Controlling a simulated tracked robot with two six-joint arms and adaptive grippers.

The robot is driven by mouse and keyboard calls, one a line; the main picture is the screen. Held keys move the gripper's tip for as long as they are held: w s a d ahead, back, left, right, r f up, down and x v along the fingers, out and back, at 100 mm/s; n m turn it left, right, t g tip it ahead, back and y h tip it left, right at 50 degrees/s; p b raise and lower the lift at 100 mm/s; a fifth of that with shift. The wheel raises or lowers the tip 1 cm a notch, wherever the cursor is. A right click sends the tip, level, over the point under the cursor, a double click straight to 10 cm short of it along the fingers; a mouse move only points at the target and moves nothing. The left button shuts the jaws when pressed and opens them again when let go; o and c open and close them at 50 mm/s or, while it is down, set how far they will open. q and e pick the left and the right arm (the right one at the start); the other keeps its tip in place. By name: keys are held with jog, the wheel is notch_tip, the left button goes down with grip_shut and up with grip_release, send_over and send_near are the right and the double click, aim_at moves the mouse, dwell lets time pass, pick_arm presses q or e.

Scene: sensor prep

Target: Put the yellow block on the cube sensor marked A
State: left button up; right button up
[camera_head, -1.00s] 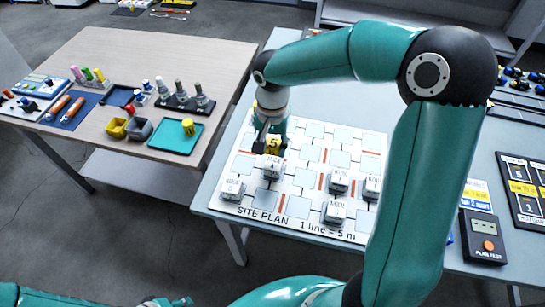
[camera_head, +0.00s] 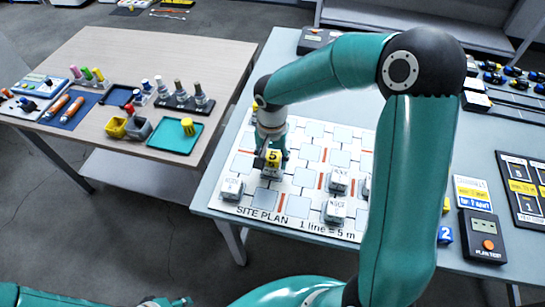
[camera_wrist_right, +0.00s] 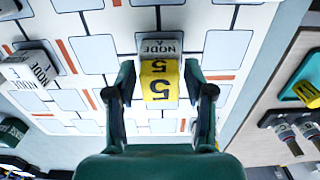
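The yellow block marked 5 (camera_head: 273,157) is between the fingers of my right gripper (camera_head: 270,150).
Other node cubes (camera_head: 231,189) (camera_head: 335,211) (camera_head: 338,181) stand on the site plan board (camera_head: 296,206). A plan test box (camera_head: 483,236) and a blue block marked 2 (camera_head: 445,235) are at the right. A wooden table (camera_head: 90,60) holds a teal tray (camera_head: 168,139).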

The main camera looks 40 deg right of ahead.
aim_at(272, 159)
jog(key=shift+r, duration=0.1)
notch_tip(272, 159, up, 12)
jog(key=shift+r, duration=0.1)
dwell(0.7)
dwell(0.4)
